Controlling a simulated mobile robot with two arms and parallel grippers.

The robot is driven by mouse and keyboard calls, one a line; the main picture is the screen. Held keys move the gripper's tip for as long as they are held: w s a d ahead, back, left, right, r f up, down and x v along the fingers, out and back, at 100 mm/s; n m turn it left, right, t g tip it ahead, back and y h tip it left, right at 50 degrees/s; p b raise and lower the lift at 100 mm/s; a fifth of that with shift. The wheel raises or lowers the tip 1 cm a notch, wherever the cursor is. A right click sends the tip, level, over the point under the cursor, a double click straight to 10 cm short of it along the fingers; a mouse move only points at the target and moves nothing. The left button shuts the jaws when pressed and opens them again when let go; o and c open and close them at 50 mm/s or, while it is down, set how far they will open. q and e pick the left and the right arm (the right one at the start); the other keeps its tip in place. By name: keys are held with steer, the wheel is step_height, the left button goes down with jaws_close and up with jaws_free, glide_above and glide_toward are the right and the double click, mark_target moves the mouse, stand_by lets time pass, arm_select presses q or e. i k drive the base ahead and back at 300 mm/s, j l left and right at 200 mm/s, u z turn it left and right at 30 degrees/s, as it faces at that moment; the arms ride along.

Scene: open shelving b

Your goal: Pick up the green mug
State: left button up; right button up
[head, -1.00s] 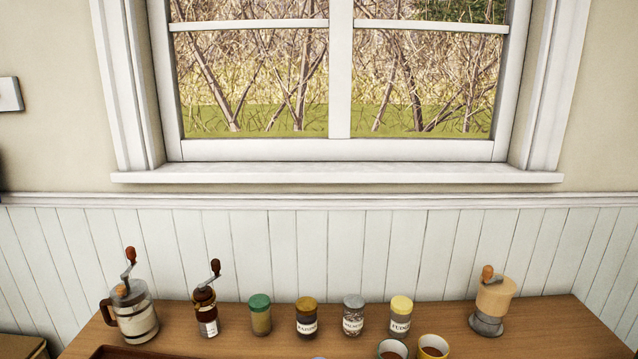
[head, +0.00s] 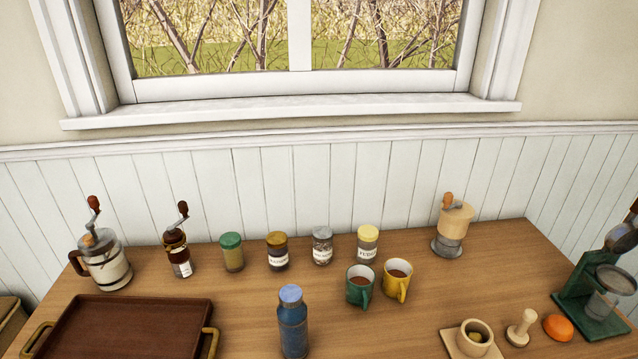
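The green mug (head: 358,287) stands upright on the wooden table, right of the middle in the head view. It has a pale inside with brown contents, and its handle points toward the front right. A yellow mug (head: 398,280) stands close beside it on the right. A jar with a yellow lid (head: 367,244) stands just behind it. Neither of my grippers shows in the head view.
A blue bottle (head: 293,322) stands in front and left of the green mug. A brown tray (head: 140,325) lies at the front left. Jars and grinders line the back. A small pot (head: 473,338), a tamper (head: 521,328) and a green press (head: 590,300) stand at right.

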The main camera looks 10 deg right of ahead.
mark_target(360, 279)
steer(key=l, duration=0.75)
steer(key=i+l+z, duration=0.15)
steer(key=l, duration=1.4)
steer(key=z, duration=0.05)
